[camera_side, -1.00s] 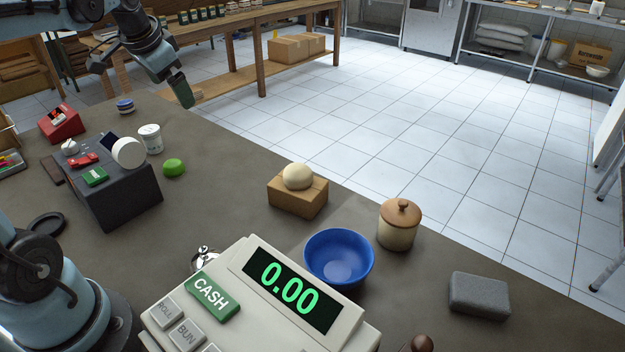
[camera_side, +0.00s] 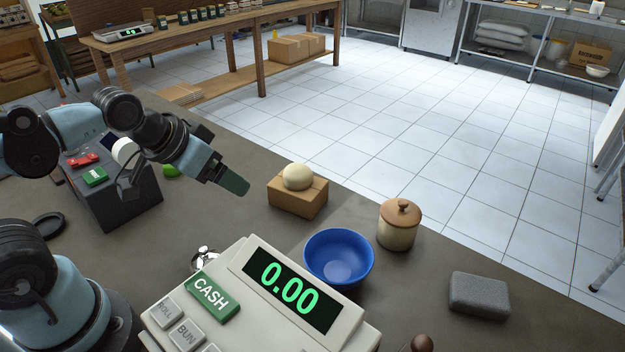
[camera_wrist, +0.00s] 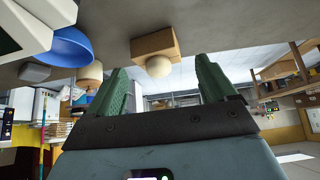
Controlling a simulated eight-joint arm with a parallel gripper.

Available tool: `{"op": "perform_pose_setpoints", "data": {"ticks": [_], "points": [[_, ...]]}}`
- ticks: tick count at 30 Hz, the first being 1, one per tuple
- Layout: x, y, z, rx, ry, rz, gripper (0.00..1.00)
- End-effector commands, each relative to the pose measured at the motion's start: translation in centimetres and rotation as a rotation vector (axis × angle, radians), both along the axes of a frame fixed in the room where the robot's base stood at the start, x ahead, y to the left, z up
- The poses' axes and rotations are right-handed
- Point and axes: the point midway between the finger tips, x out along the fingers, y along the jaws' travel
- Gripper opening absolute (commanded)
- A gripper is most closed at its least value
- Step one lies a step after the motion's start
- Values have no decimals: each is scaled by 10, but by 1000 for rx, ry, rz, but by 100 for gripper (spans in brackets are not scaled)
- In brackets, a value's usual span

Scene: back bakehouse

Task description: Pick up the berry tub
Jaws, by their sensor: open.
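I cannot make out a tub that is clearly the berry tub in either current view. A small white tub stood on the counter behind the dark box a second ago; my arm now covers that place in the side view. My gripper (camera_side: 233,184) is above the counter, left of a dough ball (camera_side: 297,176) on a cardboard-brown block (camera_side: 298,199). In the wrist view my gripper (camera_wrist: 162,66) has its green fingers apart with nothing held between them. The dough ball shows beyond the fingers, upside down.
A dark box (camera_side: 127,197) carries a white cylinder (camera_side: 124,150), a red item and a green item. A blue bowl (camera_side: 339,257), a lidded jar (camera_side: 398,230) and a grey block (camera_side: 479,295) stand right. The cash register (camera_side: 250,310) fills the front.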

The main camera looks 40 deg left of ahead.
Motion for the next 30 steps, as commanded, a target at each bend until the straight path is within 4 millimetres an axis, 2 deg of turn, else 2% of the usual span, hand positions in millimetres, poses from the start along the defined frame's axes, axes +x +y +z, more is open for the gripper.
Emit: {"op": "perform_pose_setpoints", "data": {"ticks": [5, 8, 11, 20, 30], "points": [[4, 5, 2, 33, 10, -11, 84], [12, 18, 6, 114, 39, -45, 84], [27, 39, 12, 238, 93, -101, 84], [71, 119, 19, 617, 341, -293, 84], [107, 217, 4, 921, 730, -507, 84]]}}
